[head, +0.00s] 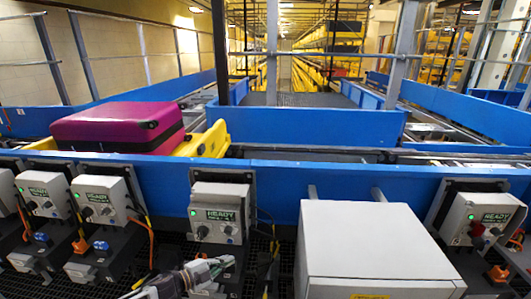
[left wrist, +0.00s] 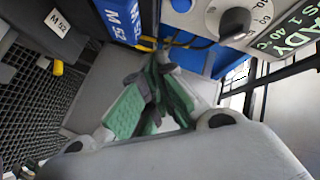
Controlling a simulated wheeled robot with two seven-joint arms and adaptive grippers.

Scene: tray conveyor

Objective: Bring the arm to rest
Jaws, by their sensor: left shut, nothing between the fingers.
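My left gripper (head: 218,266) is low in the head view, in front of the middle control box, with its arm coming up from the bottom edge. In the left wrist view the gripper (left wrist: 155,75) shows green-padded fingers drawn together at the tips, with nothing between them. A grey surface lies behind the fingers there, and the control box with its dark knob (left wrist: 236,22) is at the upper right. My right gripper is not in either view.
Several control boxes marked READY, such as the middle one (head: 220,212), line the blue conveyor wall (head: 280,185). A white cabinet (head: 375,245) stands right of my left gripper. A magenta suitcase (head: 115,125) lies on a yellow tray (head: 213,140) behind the wall.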

